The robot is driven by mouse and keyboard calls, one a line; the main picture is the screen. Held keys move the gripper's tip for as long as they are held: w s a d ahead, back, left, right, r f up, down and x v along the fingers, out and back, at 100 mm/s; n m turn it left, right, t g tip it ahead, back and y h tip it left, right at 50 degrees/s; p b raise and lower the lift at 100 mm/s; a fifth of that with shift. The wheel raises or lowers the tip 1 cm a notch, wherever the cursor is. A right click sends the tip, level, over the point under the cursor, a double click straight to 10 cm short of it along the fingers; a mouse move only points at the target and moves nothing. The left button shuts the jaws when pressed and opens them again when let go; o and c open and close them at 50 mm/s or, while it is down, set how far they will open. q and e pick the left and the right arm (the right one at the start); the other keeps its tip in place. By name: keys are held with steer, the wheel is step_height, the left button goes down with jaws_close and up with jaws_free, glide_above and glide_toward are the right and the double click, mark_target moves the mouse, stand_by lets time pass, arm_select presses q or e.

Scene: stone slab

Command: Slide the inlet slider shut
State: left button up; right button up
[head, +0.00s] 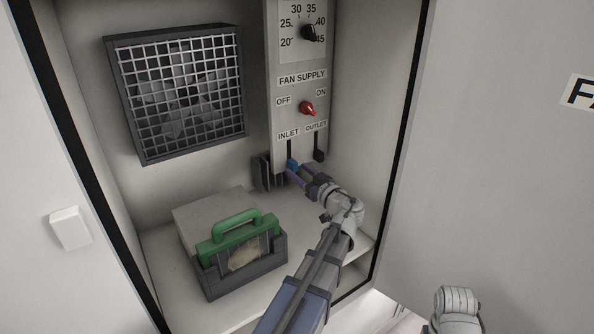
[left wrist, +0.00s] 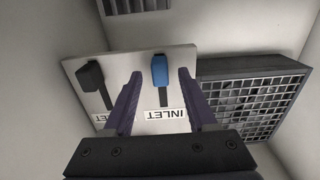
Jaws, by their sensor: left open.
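The inlet slider has a blue knob (head: 292,164) at the lower end of a dark vertical slot, below the INLET label on the control panel (head: 290,65). My left gripper (head: 296,171) is at the knob, its arm coming from below. In the left wrist view, the open fingers (left wrist: 160,78) stand on either side of the blue knob (left wrist: 160,70), with a visible gap at each side. The slot runs from the knob toward the INLET label (left wrist: 166,114). My right gripper does not show.
The black outlet knob (head: 319,155) sits close to the right of the inlet one. A red fan switch (head: 307,108) and dial (head: 309,32) are above. A fan grille (head: 180,90) is at left. A green-handled filter (head: 240,235) stands on the cabinet floor.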

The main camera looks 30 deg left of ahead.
arm_select(q)
steer(key=v, duration=0.6)
stand_by(0.4)
steer(key=s+d+f+m+g+h+p, duration=0.2)
steer(key=s+d+f+m+h+p, duration=0.1)
steer(key=d, duration=0.7)
steer(key=s+d+f+m+g+h+p, duration=0.2)
steer(key=s+d+f+m+h, duration=0.3)
steer(key=s+d, duration=0.5)
steer(key=s+d+f+m+g+h+p, duration=0.3)
steer(key=s+d+m+h, duration=0.3)
steer(key=d+m, duration=0.3)
steer(key=d+f+h+p, duration=0.1)
steer(key=d, duration=0.2)
steer(key=shift+s+f+p, duration=0.15)
steer(key=shift+s+p, duration=0.15)
steer(key=shift+s, duration=0.1)
steer(key=shift+d, duration=0.1)
